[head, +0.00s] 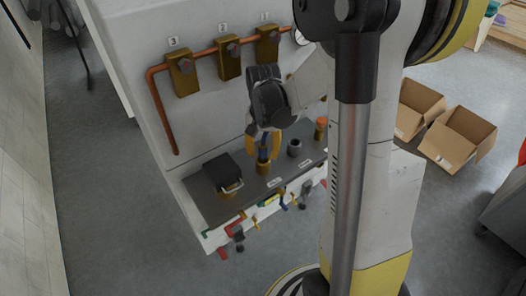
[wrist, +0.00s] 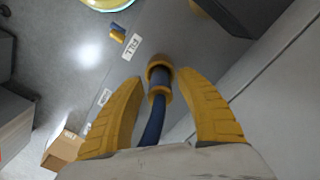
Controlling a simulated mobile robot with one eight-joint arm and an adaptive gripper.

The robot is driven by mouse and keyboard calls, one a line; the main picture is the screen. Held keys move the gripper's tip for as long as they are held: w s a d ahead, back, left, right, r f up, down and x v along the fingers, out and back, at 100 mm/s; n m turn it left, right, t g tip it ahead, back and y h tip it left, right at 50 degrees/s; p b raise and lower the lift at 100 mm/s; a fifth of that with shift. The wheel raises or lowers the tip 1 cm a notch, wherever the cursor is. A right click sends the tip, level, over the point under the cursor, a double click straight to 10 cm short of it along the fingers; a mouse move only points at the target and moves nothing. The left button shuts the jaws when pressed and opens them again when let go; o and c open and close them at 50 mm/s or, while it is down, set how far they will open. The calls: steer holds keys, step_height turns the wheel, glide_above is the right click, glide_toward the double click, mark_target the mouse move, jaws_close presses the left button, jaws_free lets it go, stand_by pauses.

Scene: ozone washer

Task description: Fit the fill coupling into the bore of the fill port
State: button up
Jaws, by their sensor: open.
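The fill coupling (wrist: 159,94), blue with a yellow collar and a blue hose, stands at the brass fill port (wrist: 158,65) beside the FILL label. Its lower end appears to be inside the port's rim; I cannot tell how deep it sits. In the head view the blue coupling (head: 264,154) rises above the brass port (head: 263,168) on the dark deck. My gripper (wrist: 160,82) has its two yellow fingers spread on either side of the coupling, with visible gaps to it. In the head view my gripper (head: 263,146) is directly above the port and partly hides the coupling.
A black box (head: 222,172) stands on the deck (head: 245,203) left of the port. A grey cylinder (head: 294,147) and an orange-topped part (head: 321,127) stand to the right. Brass valves and a copper pipe (head: 160,108) line the panel behind. Cardboard boxes (head: 458,137) lie on the floor.

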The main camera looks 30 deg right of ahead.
step_height(320, 180, up, 12)
steer(key=p, duration=0.4)
steer(key=shift+p, duration=0.3)
steer(key=s+a+r+n+t, duration=0.3)
steer(key=s+a+r+n, duration=0.1)
steer(key=s+a, duration=0.1)
steer(key=s+a+r+n+t, duration=0.3)
steer(key=s+a+n+t, duration=0.1)
steer(key=a, duration=0.4)
steer(key=shift+s+a+r+n, duration=0.3)
steer(key=shift+s+r, duration=0.1)
steer(key=shift+s, duration=0.5)
